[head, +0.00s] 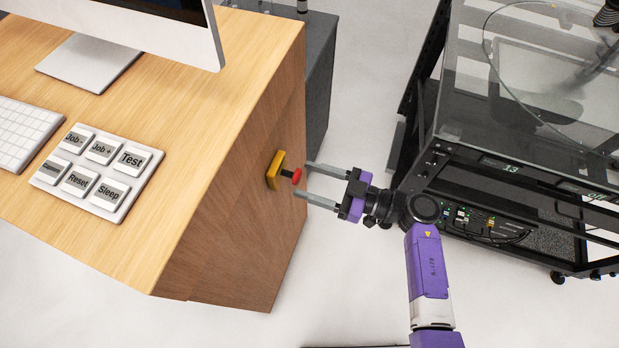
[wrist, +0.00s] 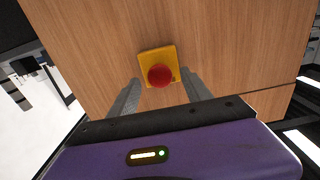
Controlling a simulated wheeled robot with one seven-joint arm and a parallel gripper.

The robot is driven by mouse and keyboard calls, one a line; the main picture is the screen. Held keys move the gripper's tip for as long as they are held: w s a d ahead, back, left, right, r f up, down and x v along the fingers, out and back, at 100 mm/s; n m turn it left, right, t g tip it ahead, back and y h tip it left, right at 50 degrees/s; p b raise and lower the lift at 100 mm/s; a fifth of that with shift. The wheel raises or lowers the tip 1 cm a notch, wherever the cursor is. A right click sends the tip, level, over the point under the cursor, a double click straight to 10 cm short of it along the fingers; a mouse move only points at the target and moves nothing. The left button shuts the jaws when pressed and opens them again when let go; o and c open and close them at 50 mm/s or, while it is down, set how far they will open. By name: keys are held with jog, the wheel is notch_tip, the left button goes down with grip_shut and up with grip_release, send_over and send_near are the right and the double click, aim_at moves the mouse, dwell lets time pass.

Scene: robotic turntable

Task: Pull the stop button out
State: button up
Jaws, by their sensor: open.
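The stop button is a red knob (head: 296,176) on a yellow housing (head: 275,170), fixed to the wooden side panel of the desk. In the head view the red knob stands out from the housing on a dark stem. My gripper (head: 302,179) is open, with its two grey fingers reaching toward the panel, one on each side of the red knob. In the wrist view the red knob (wrist: 160,75) shows between the fingers, with gaps on both sides. I cannot tell whether a finger touches it.
The desk (head: 240,130) carries a monitor (head: 180,25), a keyboard (head: 22,135) and a labelled button pad (head: 97,172). A black-framed turntable machine (head: 500,165) with a glass top stands at right, close to my arm. Light floor is free below.

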jog(key=b+v, duration=0.1)
jog(key=v, duration=0.6)
jog(key=shift+d, duration=0.15)
dwell(0.3)
jog(key=w+d+r+n+t, duration=0.1)
jog(key=w+d+r+t, duration=0.35)
jog(key=r+t, duration=0.3)
jog(key=s+d+r+m+t+h, duration=0.5)
jog(key=r+t+h, duration=0.1)
jog(key=t+h, duration=0.1)
jog(key=s+d+m+g+h, duration=0.1)
jog(key=s+m+g+h, duration=0.2)
jog(key=s, duration=1)
jog(key=s+d+f+m+g+h, duration=0.1)
jog(key=s+m+h, duration=0.6)
jog(key=s, duration=0.7)
jog(key=shift+s+d+f+g, duration=0.3)
jog(key=shift+d+g, duration=0.15)
jog(key=shift+g, duration=0.5)
jog(key=shift+a, duration=0.1)
